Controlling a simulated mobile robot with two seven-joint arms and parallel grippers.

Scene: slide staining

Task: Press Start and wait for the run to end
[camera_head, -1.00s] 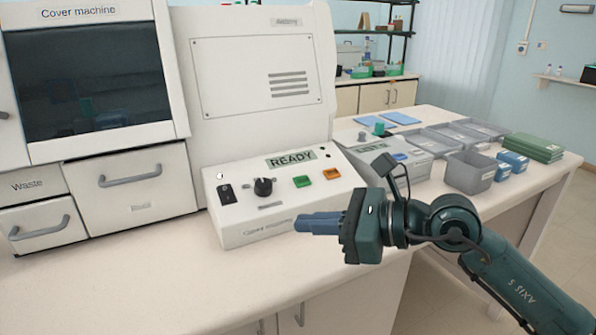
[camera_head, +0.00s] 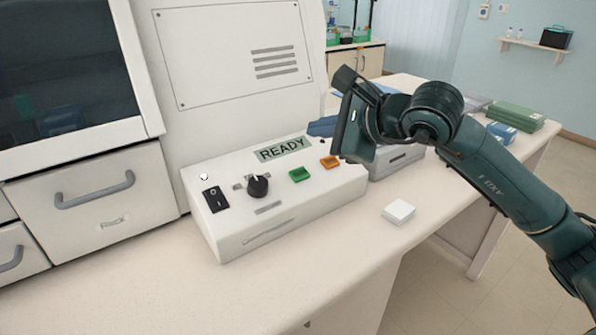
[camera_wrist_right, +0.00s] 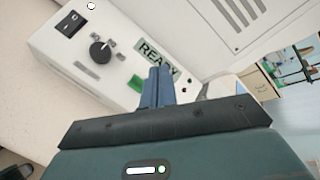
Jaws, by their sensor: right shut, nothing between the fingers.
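The control box (camera_head: 230,228) of the cover machine stands on the counter, and its display (camera_head: 284,149) reads READY. A green button (camera_head: 299,174) and an orange button (camera_head: 329,162) sit on its sloped top, beside a black knob (camera_head: 258,186) and a black rocker switch (camera_head: 214,199). Their labels are too small to read. My right gripper (camera_head: 322,126) is shut and empty, its blue fingers above the box's back right part. In the right wrist view the shut fingers (camera_wrist_right: 157,88) overlap the display, and the green button (camera_wrist_right: 136,83) shows just left of them. The left gripper is not in view.
The cover machine (camera_head: 240,65) rises behind the box, with a dark window (camera_head: 65,75) and drawers (camera_head: 95,195) at left. A small white block (camera_head: 399,211) lies right of the box. Green (camera_head: 515,116) and blue containers (camera_head: 501,132) stand farther right. The front counter is clear.

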